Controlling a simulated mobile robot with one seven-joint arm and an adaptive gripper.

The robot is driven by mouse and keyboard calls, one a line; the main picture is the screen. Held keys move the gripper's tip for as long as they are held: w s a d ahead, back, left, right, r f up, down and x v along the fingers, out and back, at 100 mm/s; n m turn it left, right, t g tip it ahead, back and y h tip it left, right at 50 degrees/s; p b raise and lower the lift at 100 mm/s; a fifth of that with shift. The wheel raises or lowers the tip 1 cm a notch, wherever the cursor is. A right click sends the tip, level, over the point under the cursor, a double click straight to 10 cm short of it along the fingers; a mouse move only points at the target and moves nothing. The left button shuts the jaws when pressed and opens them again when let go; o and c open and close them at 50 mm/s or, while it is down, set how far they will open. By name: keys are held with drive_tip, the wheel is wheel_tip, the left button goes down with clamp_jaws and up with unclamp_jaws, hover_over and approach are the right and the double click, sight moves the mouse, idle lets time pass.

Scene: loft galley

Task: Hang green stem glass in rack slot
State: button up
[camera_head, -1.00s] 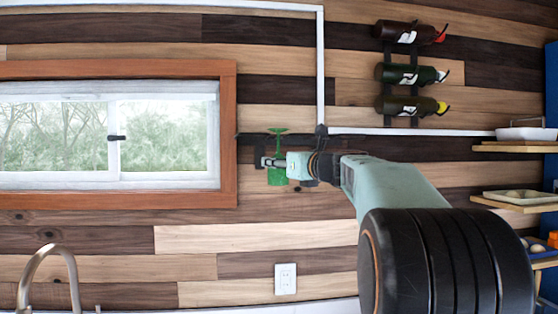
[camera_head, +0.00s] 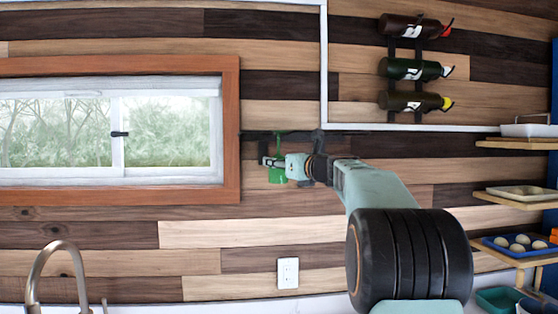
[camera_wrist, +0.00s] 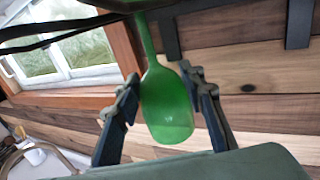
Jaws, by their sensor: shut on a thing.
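The green stem glass (camera_head: 278,174) hangs upside down in my gripper (camera_head: 271,163), bowl low and stem up, close to the wall right of the window. In the wrist view its bowl (camera_wrist: 168,108) sits between the two fingers of my gripper (camera_wrist: 160,84), which are shut on it. The stem rises to dark rails of the rack (camera_wrist: 60,28) at the top of the picture. In the head view the rack (camera_head: 345,132) is a thin dark edge, with the glass's foot about level with it. I cannot tell whether the stem is inside a slot.
A wooden-framed window (camera_head: 230,130) is just left of the glass. Bottles in a wall holder (camera_head: 414,70) are at upper right. Shelves with trays (camera_head: 520,194) stand at the far right. A faucet (camera_head: 55,255) is at lower left.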

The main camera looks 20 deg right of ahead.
idle(0.3)
drive_tip(key=o, duration=1.3)
drive_tip(key=shift+f, duration=0.1)
